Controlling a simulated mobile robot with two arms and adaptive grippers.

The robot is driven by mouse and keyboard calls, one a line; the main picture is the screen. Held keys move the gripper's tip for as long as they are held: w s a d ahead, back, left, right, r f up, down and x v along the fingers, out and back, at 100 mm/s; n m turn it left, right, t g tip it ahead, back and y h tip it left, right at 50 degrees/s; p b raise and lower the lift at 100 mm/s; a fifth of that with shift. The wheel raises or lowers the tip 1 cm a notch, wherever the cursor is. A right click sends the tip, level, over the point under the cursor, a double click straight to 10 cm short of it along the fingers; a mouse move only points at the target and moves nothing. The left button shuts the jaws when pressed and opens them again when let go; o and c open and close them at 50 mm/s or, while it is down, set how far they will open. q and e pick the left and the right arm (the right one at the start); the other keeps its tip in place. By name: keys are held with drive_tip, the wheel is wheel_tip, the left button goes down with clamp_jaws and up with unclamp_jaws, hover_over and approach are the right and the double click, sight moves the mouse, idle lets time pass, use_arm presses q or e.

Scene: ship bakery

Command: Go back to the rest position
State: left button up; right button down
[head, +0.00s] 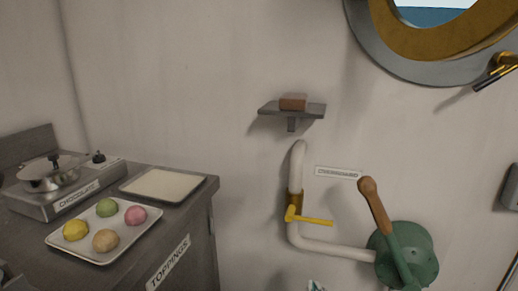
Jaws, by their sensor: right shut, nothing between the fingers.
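My right gripper barely shows. A small pale and teal piece (315,286) at the bottom edge, below the white pipe, may be its tip, but I cannot be sure. It is shut, with nothing held. My left gripper is not in view.
At left, a counter (206,196) holds a chocolate pot (48,177), a tray of coloured balls (77,252) and a pale board (160,185). A wall shelf (275,110) bears a brown block (293,103). A yellow-handled pipe (310,220) and green wooden-handled device (415,252) stand right of the counter.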

drive_tip(key=s+d+f+m+g, duration=0.1)
drive_tip(key=s+d+f+g, duration=0.1)
drive_tip(key=s+f+g, duration=0.95)
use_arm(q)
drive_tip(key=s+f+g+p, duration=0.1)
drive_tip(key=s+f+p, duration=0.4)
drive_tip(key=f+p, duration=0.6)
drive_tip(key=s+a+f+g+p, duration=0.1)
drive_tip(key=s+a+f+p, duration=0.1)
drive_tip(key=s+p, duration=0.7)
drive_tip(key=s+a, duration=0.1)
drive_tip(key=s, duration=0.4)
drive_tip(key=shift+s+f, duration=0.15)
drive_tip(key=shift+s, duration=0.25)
use_arm(e)
drive_tip(key=s+d+f+g, duration=0.2)
drive_tip(key=s+f, duration=0.4)
drive_tip(key=s, duration=0.6)
drive_tip(key=s+d+f+g+h, duration=0.1)
drive_tip(key=s+d+f+g, duration=0.1)
drive_tip(key=s+f, duration=0.5)
drive_tip(key=s+d+f+m+g, duration=0.1)
drive_tip(key=s+f, duration=0.6)
drive_tip(key=s, duration=1.2)
drive_tip(key=d+g, duration=0.1)
drive_tip(key=g, duration=0.1)
drive_tip(key=shift+d+f+g+h, duration=0.2)
drive_tip(key=shift+f+g+h, duration=0.05)
drive_tip(key=shift+g+h, duration=0.15)
